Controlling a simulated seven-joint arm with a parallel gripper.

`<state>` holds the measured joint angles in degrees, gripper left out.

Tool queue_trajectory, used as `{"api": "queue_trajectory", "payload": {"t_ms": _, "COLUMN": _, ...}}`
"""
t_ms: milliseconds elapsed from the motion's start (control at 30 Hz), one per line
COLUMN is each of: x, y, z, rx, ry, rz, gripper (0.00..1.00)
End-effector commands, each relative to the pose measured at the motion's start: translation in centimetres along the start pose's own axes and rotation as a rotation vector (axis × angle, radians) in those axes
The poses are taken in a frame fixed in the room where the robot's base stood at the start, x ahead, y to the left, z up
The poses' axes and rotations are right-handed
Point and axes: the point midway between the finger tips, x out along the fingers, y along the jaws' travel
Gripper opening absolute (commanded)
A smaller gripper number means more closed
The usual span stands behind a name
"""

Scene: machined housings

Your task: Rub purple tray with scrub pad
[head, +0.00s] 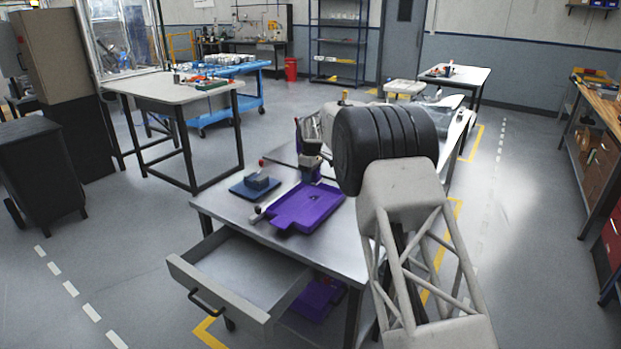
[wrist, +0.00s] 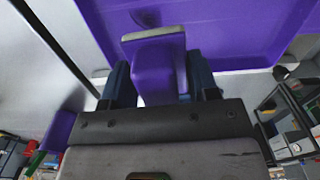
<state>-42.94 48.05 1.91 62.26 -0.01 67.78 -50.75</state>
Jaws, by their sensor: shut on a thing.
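The purple tray (head: 307,206) lies flat on the grey metal table, near its front edge. It fills the upper part of the wrist view (wrist: 235,35). My gripper (wrist: 158,85) is shut on a purple block with a grey pad-like edge (wrist: 158,68), which I take to be the scrub pad. Its two dark fingers sit on either side of the block. I cannot tell whether the pad touches the tray.
A dark blue plate (head: 248,190) with a grey machined block (head: 256,181) lies left of the tray. A silver rod (head: 275,203) lies between them. An open, empty drawer (head: 240,283) juts from the table front. Another purple piece (head: 318,297) is below the table.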

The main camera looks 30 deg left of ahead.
Motion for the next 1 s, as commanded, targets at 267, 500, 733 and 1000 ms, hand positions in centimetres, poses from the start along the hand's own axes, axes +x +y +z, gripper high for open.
{"api": "queue_trajectory", "payload": {"t_ms": 267, "x": 0.1, "y": 0.4, "z": -0.1, "rx": 0.098, "ry": 0.0, "rz": 0.0, "gripper": 0.32}}
{"api": "queue_trajectory", "payload": {"t_ms": 500, "x": 0.0, "y": 0.5, "z": -0.1, "rx": 0.102, "ry": 0.0, "rz": 0.0, "gripper": 0.32}}
{"api": "queue_trajectory", "payload": {"t_ms": 733, "x": 0.4, "y": 0.4, "z": -0.1, "rx": 0.101, "ry": 0.0, "rz": 0.0, "gripper": 0.32}}
{"api": "queue_trajectory", "payload": {"t_ms": 1000, "x": 2.5, "y": 0.4, "z": -0.1, "rx": 0.1, "ry": -0.001, "rz": -0.001, "gripper": 0.32}}
